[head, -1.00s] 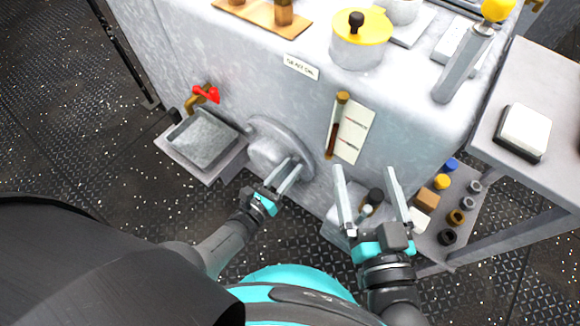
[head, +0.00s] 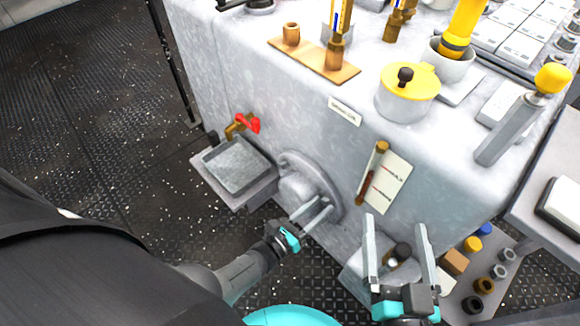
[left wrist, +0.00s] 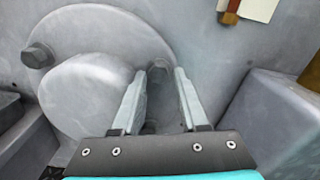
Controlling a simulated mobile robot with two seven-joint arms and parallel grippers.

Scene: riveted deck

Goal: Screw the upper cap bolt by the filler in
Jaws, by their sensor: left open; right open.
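A round grey flange with a domed cap (head: 297,189) is on the front of the grey machine housing; it also fills the left of the left wrist view (left wrist: 88,95). A dark hex bolt (left wrist: 38,55) sits at the flange's upper left. Another dark bolt (left wrist: 157,74) shows between my left fingers at the flange's right edge; I cannot tell how far either is screwed in. My left gripper (head: 316,209) is open in front of the flange's right side, its fingers pointing at it (left wrist: 155,80). My right gripper (head: 396,220) is open and empty, right of the flange.
A drain tray (head: 205,178) stands under a red-handled tap (head: 247,124). A sight tube (head: 372,172) is right of the flange. A yellow-lidded pot (head: 408,92) stands on top. A grey box (head: 362,268) and a shelf of small parts (head: 485,285) lie low right.

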